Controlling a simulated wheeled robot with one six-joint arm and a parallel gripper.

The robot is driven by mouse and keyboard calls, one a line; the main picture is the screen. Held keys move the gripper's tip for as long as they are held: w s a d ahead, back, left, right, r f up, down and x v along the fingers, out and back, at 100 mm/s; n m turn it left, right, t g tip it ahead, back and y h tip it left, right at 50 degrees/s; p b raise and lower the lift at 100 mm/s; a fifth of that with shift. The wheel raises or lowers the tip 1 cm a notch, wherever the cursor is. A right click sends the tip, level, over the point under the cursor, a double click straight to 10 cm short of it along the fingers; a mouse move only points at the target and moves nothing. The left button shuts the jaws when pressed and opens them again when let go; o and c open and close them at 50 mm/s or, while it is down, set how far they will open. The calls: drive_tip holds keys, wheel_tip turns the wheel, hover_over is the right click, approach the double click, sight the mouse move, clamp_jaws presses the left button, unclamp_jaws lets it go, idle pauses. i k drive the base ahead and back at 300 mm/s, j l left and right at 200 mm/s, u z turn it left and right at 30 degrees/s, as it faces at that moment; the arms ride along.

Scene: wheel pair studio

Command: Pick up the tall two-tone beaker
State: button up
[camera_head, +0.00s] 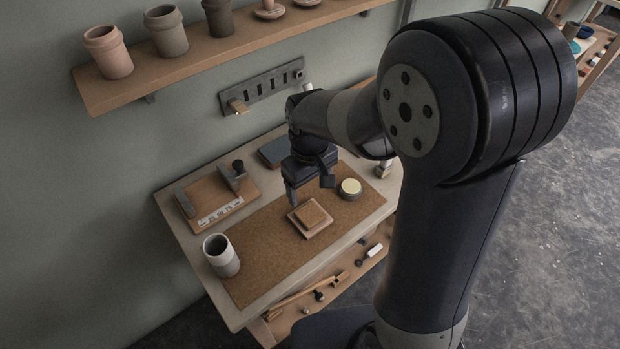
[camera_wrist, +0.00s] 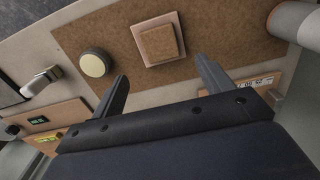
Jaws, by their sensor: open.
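The tall two-tone beaker (camera_head: 221,256) stands upright at the near left corner of the workbench, pale above and grey below, with a dark open mouth. Part of it also shows at the upper right edge of the wrist view (camera_wrist: 296,22). My gripper (camera_head: 309,192) is open and empty above the back part of the brown mat, to the right of the beaker and well apart from it. In the wrist view its two fingers (camera_wrist: 165,85) are spread with nothing between them.
A square block on a pale tile (camera_head: 311,217) and a round yellow-topped tin (camera_head: 350,189) sit on the brown mat (camera_head: 256,257). A board with metal fittings (camera_head: 214,196) lies behind the beaker. A wall shelf (camera_head: 197,58) holds several pots. Mat between beaker and block is clear.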

sight(217, 247)
drive_tip(key=u, duration=1.6)
drive_tip(key=k+j+u, duration=0.2)
drive_tip(key=i+j+u, duration=0.15)
drive_tip(key=j+u, duration=0.25)
